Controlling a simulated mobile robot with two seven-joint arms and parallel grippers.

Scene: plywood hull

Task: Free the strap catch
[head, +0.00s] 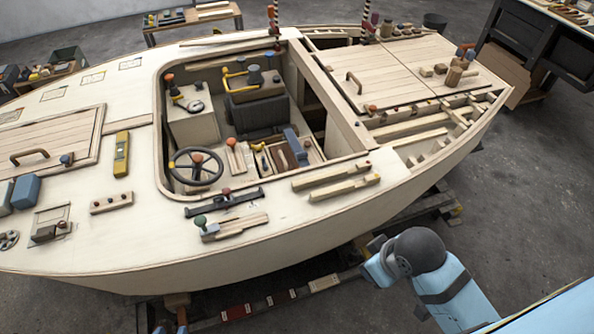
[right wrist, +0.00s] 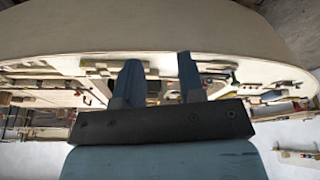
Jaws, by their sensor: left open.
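I cannot tell for sure which fitting is the strap catch. A dark bar fitting with a red knob (head: 222,203) lies on the near side deck of the pale plywood hull (head: 300,236). Beside it is a wooden block with a green-knobbed lever (head: 233,227). A small catch-like box (head: 46,233) sits at the deck's left. My left gripper (head: 172,325) shows only in part at the bottom edge, below the hull, open and touching nothing I can make out. My right gripper (right wrist: 160,75) is open and empty in the right wrist view, with the hull beyond it.
The open cockpit holds a steering wheel (head: 196,166) and seat. Loose wooden strips (head: 344,187) lie on the near deck. A low beam with red and white labels (head: 265,303) runs below the hull. A dark workbench (head: 540,50) stands at back right.

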